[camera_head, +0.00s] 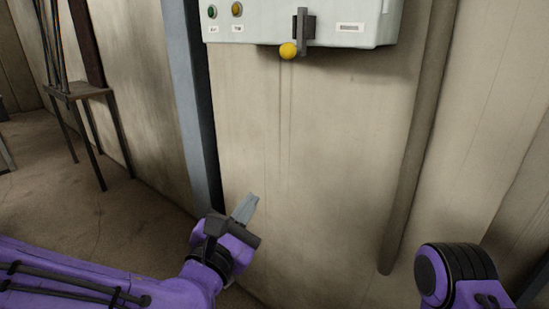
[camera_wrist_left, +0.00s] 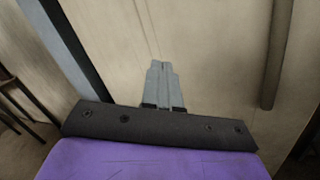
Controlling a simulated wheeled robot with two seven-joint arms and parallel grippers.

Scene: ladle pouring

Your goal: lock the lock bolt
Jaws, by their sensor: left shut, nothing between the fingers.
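The lock bolt (camera_head: 303,27) is a dark upright bar on the front of a pale grey box, near its lower edge. A yellow ball knob (camera_head: 288,50) sits at its lower left, just below the box's edge. My left gripper (camera_head: 249,201) is well below the box, in front of the wall. Its fingers are shut and empty, and they also show in the left wrist view (camera_wrist_left: 162,72). The bolt is not in the left wrist view. My right gripper does not show; only a purple part of my right arm is at the lower right.
A thick pipe (camera_head: 412,150) runs down the wall at right. A small table (camera_head: 77,91) stands at far left. The wall below the box is clear.

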